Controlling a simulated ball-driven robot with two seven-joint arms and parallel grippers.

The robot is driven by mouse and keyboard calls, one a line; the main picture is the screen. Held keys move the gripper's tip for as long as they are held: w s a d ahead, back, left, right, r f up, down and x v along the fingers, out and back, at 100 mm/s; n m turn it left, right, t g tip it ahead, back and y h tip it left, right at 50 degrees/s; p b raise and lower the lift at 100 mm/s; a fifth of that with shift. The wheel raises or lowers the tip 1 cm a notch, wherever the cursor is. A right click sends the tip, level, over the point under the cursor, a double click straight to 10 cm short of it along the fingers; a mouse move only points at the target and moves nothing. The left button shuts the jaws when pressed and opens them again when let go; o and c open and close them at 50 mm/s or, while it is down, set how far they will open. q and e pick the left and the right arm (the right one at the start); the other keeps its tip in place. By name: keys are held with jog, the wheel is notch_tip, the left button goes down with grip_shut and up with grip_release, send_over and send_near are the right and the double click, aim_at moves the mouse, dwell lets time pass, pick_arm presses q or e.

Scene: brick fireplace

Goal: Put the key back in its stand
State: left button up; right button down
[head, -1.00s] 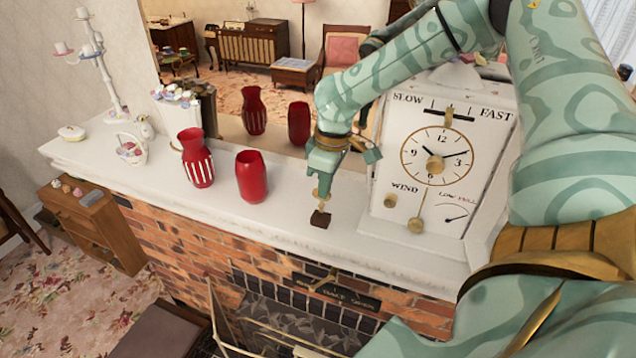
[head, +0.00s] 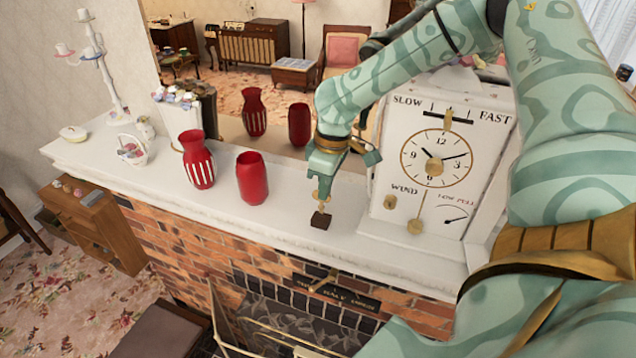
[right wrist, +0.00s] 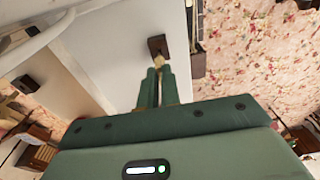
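A small brass key (head: 321,206) is upright at a small dark brown stand (head: 320,220) on the white mantel, left of the clock. My right gripper (head: 322,198) points down over the stand, its fingers around the upper part of the key. In the right wrist view the narrow fingers (right wrist: 158,72) are nearly together, with the brass key (right wrist: 158,62) between their tips and the stand (right wrist: 158,45) just beyond. The fingers hide most of the key; whether its lower end is seated in the stand cannot be told. My left gripper is out of view.
The white clock (head: 433,165) stands close to the right of the gripper. Two red vases (head: 252,178) (head: 198,160) stand to the left, before a mirror. The mantel's (head: 290,215) front edge is close to the stand. A basket (head: 131,150) and candelabrum (head: 100,65) are farther left.

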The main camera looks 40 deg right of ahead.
jog(key=shift+f+b, duration=0.8)
jog(key=shift+f, duration=0.7)
jog(key=c, duration=1.1)
grip_release()
jog(key=shift+o, duration=0.2)
jog(key=shift+r, duration=0.1)
notch_tip(320, 180, up, 5)
jog(key=p, duration=0.5)
jog(key=shift+s+r+p, duration=0.1)
jog(key=shift+r+p, duration=0.4)
jog(key=shift+r, duration=0.4)
